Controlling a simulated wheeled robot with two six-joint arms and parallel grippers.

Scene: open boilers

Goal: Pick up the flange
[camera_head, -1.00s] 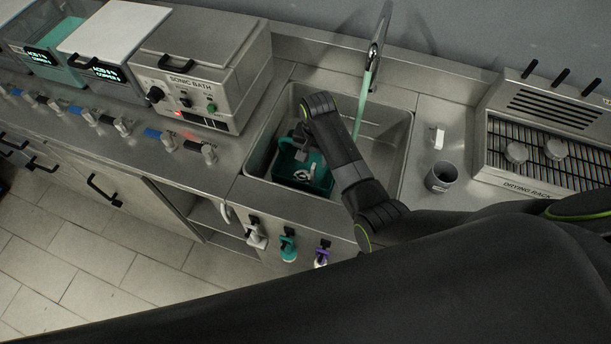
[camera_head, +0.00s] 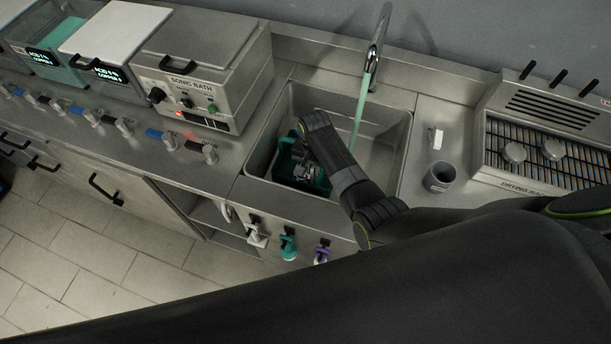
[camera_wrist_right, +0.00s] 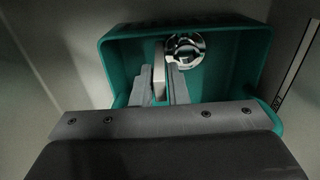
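A teal bin (camera_head: 319,185) sits in the sink, and its inside fills the upper part of the right wrist view (camera_wrist_right: 105,55). A shiny metal ring-shaped flange (camera_wrist_right: 185,50) is in the bin, beside and partly behind my right finger tip. My right gripper (camera_wrist_right: 160,85) reaches down into the bin; its two fingers are a small gap apart, with a pale upright piece (camera_wrist_right: 158,62) between them. I cannot tell whether that piece belongs to the flange or is gripped. In the head view the right gripper (camera_head: 304,172) covers the bin's contents. My left gripper is not in view.
The sink (camera_head: 385,150) has a faucet (camera_head: 376,48) at its back. The sonic bath (camera_head: 200,75) stands left of it. A grey cup (camera_head: 440,176) and the drying rack (camera_head: 535,130) with two round parts are to the right.

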